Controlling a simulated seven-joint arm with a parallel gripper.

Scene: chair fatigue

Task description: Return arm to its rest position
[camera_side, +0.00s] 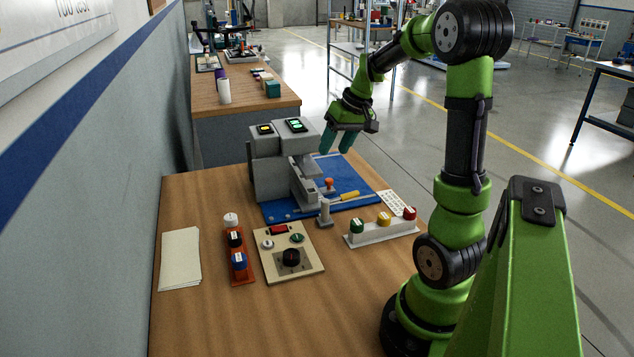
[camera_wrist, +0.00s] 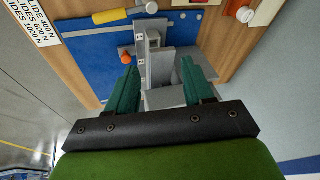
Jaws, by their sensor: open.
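My gripper (camera_side: 338,140) hangs from the green arm above the far right part of the blue mat (camera_side: 350,178), to the right of the grey machine's head. In the wrist view my gripper (camera_wrist: 164,85) shows two teal fingers spread apart with nothing held between them. The grey test machine (camera_side: 280,165) stands on the mat, with a green display on top. In the wrist view the grey machine (camera_wrist: 158,68) lies beyond and between the fingers. Contact between fingers and machine does not show.
An orange-topped knob (camera_side: 329,184) and a yellow-handled tool (camera_side: 349,196) are on the mat. A white rack (camera_side: 381,231) with several coloured knobs, a beige control panel (camera_side: 289,253), a red block (camera_side: 238,258) and papers (camera_side: 180,258) lie nearer. The air right of the gripper is clear.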

